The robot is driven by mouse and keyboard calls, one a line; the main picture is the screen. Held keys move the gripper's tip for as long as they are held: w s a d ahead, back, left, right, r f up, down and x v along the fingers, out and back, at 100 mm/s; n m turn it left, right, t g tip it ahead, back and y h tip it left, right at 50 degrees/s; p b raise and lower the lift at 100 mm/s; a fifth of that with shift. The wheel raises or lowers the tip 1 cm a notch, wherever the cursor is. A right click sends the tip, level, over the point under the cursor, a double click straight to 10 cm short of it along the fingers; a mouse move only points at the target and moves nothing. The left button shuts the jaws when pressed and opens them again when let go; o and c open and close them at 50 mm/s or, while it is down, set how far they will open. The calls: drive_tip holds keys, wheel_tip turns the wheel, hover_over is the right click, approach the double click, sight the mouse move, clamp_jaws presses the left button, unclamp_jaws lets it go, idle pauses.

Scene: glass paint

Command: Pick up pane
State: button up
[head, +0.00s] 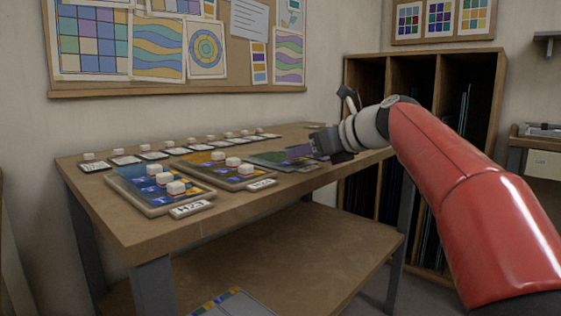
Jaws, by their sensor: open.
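Glass panes lie on wooden boards on the table. A blue pane (128,178) with white blocks on it is nearest, at the left. An orange and blue pane (206,165) with white blocks lies to its right. A third, dark green pane (272,159) lies farther right. A small purple piece (300,151) shows at its far side, just left of my gripper; I cannot tell whether it is upright or flat. My gripper (314,144) is open, low over the right part of the table. Its fingertips are small and dark, and contact with the purple piece is unclear.
The wooden table (150,233) has a row of small tiles with white blocks along its back. A label (191,209) marked H23 lies at the front edge. A slotted rack (420,57) stands behind my arm. Another pane (232,304) lies on the lower shelf (285,255).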

drive_tip(key=shift+x, duration=0.95)
clamp_jaws()
